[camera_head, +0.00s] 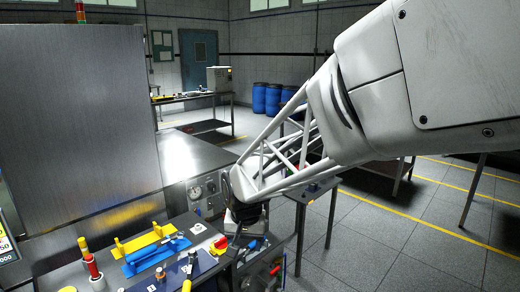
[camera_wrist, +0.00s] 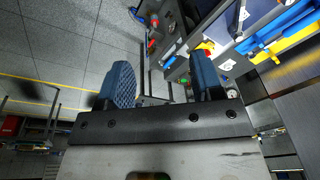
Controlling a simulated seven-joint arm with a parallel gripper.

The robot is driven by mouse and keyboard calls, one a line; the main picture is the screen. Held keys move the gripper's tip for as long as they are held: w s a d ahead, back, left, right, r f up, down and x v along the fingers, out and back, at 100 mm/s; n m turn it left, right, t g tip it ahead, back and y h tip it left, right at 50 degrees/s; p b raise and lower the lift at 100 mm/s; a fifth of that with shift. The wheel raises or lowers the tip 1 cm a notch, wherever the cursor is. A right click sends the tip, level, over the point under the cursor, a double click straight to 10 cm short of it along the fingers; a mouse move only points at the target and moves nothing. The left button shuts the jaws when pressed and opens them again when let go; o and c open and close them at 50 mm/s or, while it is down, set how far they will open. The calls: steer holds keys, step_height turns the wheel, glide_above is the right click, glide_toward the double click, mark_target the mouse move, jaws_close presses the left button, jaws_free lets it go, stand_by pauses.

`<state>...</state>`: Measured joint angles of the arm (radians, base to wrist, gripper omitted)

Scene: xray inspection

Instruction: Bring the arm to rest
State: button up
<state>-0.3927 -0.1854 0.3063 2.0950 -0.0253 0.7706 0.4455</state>
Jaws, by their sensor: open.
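My arm reaches in from the upper right of the head view. My gripper (camera_head: 246,215) hangs beside the right end of the work table, in front of the machine's gauge panel. In the wrist view my gripper (camera_wrist: 163,85) shows two blue textured finger pads set wide apart. Nothing is between them, so it is open and empty. In the head view its fingertips are too dark and small to make out clearly.
Blue and yellow holders (camera_head: 155,252) stand on the work table with a red-and-yellow switch (camera_head: 219,245). A large metal cabinet (camera_head: 75,120) stands at left. A small side table (camera_head: 318,190) is close behind my gripper. Floor (camera_head: 400,240) at right is clear.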

steer(key=s+d+r, duration=0.3)
steer(key=s+d, duration=0.8)
steer(key=s, duration=0.1)
steer(key=s+d+r, duration=0.3)
steer(key=s+d, duration=0.8)
steer(key=s, duration=0.1)
steer(key=shift+s+d+r+t+h, duration=0.2)
steer(key=shift+r+t+h, duration=0.1)
steer(key=shift+t, duration=0.1)
